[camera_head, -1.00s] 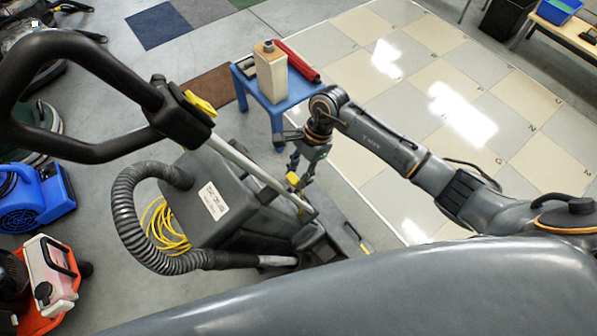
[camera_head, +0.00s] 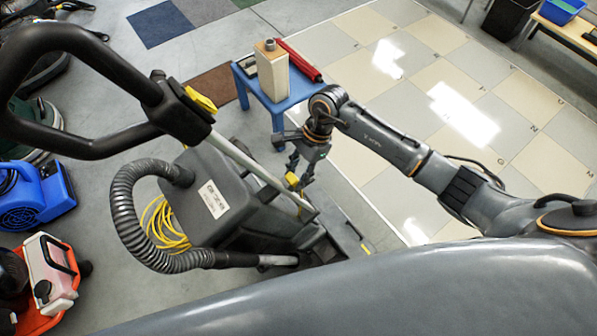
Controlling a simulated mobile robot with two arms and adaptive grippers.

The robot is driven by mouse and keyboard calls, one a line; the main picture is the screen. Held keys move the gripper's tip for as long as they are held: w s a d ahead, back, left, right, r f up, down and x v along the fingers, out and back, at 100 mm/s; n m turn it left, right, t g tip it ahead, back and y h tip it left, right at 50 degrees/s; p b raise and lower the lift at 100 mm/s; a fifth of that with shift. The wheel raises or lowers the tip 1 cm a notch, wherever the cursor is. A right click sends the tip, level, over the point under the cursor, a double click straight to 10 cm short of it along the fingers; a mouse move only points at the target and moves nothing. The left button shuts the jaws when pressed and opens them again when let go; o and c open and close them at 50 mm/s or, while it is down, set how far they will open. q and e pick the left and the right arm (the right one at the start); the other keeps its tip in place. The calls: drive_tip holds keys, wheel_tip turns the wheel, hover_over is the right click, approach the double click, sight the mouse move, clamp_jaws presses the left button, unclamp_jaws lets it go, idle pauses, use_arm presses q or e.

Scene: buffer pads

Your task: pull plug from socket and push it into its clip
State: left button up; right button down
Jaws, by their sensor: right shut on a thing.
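My right gripper (camera_head: 299,180) points down beside the grey floor machine (camera_head: 225,180), near its silver handle tube. It is shut on a small yellow piece, which looks like the plug (camera_head: 291,178). The fingers partly cover the plug, and I cannot tell whether it touches the machine. A coiled yellow cable (camera_head: 163,225) hangs on the machine's left side. I cannot make out the socket or the clip for certain. My left gripper is not in view.
The black loop handle (camera_head: 75,151) with a yellow lever (camera_head: 200,100) rises at left. A ribbed hose (camera_head: 125,215) curves around the machine's left side. A blue stool (camera_head: 275,105) carrying a beige container (camera_head: 271,75) stands behind my gripper. Tiled floor at right is clear.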

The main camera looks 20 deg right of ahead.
drive_tip(key=c, duration=0.9)
unclamp_jaws()
drive_tip(key=shift+o, duration=0.2)
drive_tip(key=v, duration=1.2)
